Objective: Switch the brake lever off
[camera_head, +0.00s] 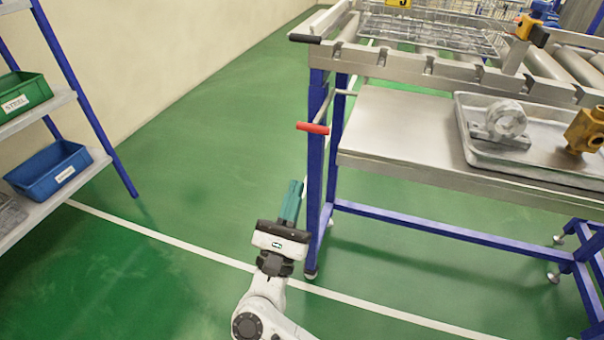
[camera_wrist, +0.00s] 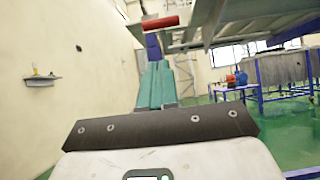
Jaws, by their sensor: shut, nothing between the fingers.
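A lever with a red grip (camera_head: 312,128) sticks out to the left from the blue post of the roller conveyor frame. The red grip also shows near the top of the wrist view (camera_wrist: 160,22), ahead of and above the fingertips. My gripper (camera_head: 295,184) has teal fingers, shut and empty, pointing away from me toward the lever. It is below the red grip in the head view, with a visible gap. In the wrist view the shut fingers (camera_wrist: 157,66) stand side by side just under the grip.
The conveyor frame's blue post (camera_head: 314,180) stands close to the right of my gripper. A black handle (camera_head: 305,38) sticks out higher up. A metal shelf (camera_head: 400,125) carries a tray (camera_head: 468,135) with metal parts. A bin rack (camera_head: 95,165) stands left; green floor between is clear.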

